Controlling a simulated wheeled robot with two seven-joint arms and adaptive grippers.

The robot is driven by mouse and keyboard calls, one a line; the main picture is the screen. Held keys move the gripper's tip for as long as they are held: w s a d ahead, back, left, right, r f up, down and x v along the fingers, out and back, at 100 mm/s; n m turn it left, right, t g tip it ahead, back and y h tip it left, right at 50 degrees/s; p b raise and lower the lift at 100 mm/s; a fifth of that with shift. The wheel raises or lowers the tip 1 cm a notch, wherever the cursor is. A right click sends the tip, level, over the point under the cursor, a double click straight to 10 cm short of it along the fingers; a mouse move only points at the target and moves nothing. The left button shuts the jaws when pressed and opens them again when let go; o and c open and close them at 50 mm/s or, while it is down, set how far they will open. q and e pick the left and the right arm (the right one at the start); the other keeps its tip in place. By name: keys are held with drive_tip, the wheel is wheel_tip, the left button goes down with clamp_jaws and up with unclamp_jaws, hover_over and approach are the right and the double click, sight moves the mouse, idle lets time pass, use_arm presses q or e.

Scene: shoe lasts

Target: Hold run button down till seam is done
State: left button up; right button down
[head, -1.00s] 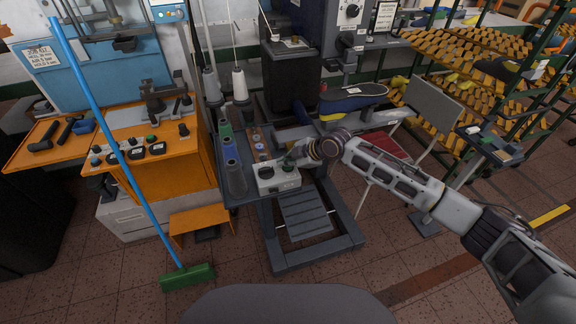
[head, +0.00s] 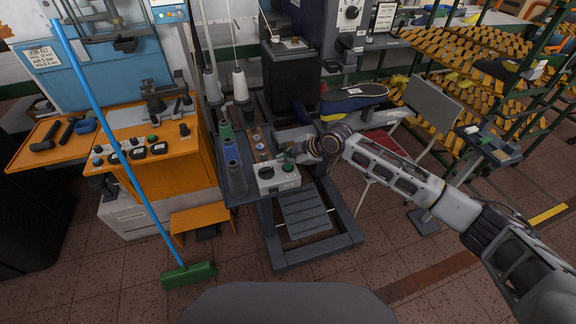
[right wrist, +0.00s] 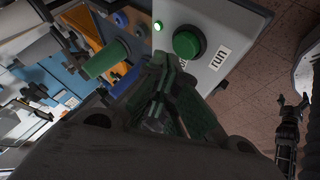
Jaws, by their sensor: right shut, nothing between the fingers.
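The pale control box (head: 279,180) stands at the front of the dark sewing-machine stand. Its green run button (head: 288,167) shows uncovered on top, and it is large in the right wrist view (right wrist: 187,42), beside the "run" label (right wrist: 220,58). A small green lamp (right wrist: 158,26) glows on the box. My right gripper (head: 289,153) is shut and empty, just behind the button in the head view. In the right wrist view its fingertips (right wrist: 160,63) are beside the button, not covering it. My left gripper is out of view. I cannot make out a seam.
Thread cones (head: 232,172) stand left of the box. A dark sole-shaped piece with blue and yellow edges (head: 352,101) lies behind my right wrist. A blue-handled broom (head: 140,188) leans at the left. A pedal (head: 304,213) sits below.

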sight(287, 167)
drive_tip(key=shift+r+p, duration=1.85)
drive_tip(key=shift+r, duration=0.7)
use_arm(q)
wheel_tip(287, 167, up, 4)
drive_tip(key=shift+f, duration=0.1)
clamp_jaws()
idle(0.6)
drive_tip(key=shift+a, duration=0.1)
use_arm(e)
drive_tip(key=shift+f, duration=0.1)
